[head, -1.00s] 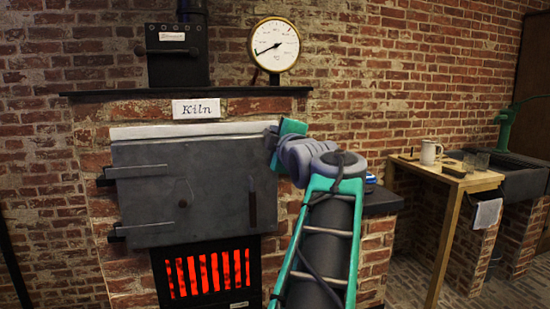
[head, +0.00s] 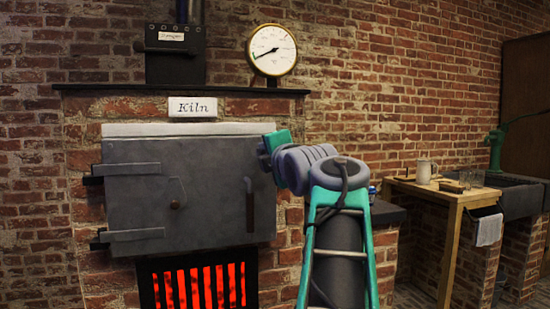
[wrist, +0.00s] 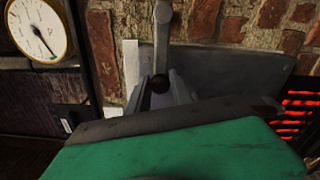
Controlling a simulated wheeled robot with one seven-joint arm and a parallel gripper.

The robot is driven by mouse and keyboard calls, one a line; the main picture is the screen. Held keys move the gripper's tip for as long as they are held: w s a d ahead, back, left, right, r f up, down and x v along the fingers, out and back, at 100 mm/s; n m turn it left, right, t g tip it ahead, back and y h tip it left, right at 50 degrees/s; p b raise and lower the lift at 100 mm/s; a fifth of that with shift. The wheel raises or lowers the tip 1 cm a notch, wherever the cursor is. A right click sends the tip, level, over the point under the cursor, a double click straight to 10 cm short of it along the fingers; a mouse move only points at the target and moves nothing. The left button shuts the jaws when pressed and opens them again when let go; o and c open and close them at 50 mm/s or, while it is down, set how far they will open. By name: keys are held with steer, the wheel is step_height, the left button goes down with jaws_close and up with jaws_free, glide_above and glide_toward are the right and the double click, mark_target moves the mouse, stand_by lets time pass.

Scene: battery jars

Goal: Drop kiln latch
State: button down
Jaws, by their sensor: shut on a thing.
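The kiln door (head: 140,190) is a grey metal slab in the brick kiln front, and it looks closed. A dark upright handle (head: 250,205) is near its right side. My gripper is at the door's upper right edge; in the head view its fingertips are hidden behind my wrist. In the wrist view my gripper (wrist: 160,88) is shut around the dark rounded end of the latch, a pale grey bar (wrist: 162,35). The latch is hidden in the head view.
Fire glows behind the grate (head: 203,285) below the door. A dark shelf (head: 120,89) above carries a round gauge (head: 272,50) and a dark box (head: 174,55). A wooden table (head: 440,190) with a mug (head: 424,171) stands at the right, before a sink.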

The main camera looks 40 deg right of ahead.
stand_by(0.3)
steer(key=c, duration=1.1)
jaws_free()
steer(key=shift+c, duration=0.2)
steer(key=v, duration=0.7)
steer(key=shift+s+p, duration=0.3)
steer(key=shift+s, duration=0.05)
steer(key=shift+a, duration=0.15)
